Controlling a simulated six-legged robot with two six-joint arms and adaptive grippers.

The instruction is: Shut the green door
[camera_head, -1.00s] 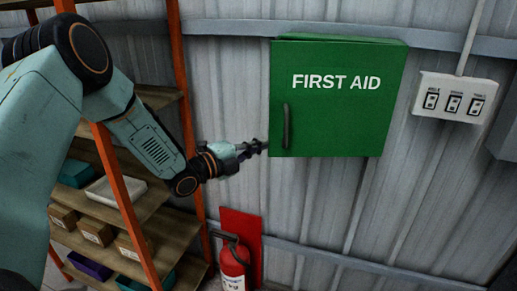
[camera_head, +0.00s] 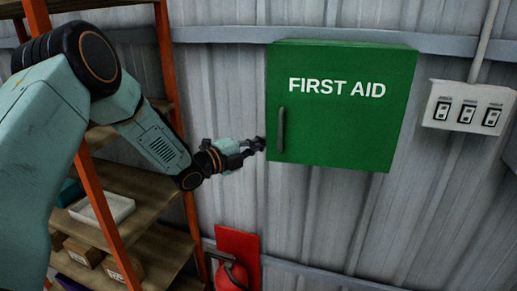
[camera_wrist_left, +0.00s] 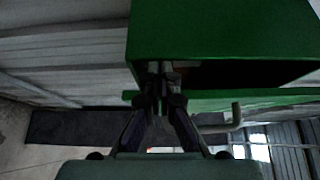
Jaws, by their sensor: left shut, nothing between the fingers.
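The green first aid cabinet's door (camera_head: 340,125) hangs on the corrugated wall, with white lettering and a dark vertical handle (camera_head: 281,130) near its left edge. In the left wrist view a dark gap lies between the green cabinet body (camera_wrist_left: 220,30) and the door's edge strip (camera_wrist_left: 270,94), so the door looks slightly ajar. Its handle (camera_wrist_left: 236,117) also shows there. My left gripper (camera_head: 259,145) is shut and empty, beside the handle-side edge. Its fingertips (camera_wrist_left: 161,72) overlap the near end of the gap; I cannot tell whether they touch. My right gripper is out of view.
An orange-framed shelf (camera_head: 145,190) with boxes stands at left, close to my left arm. A red fire extinguisher (camera_head: 231,276) is below, against a red panel (camera_head: 240,245). A white switch box (camera_head: 468,108) is on the wall at right. The wall below the cabinet is clear.

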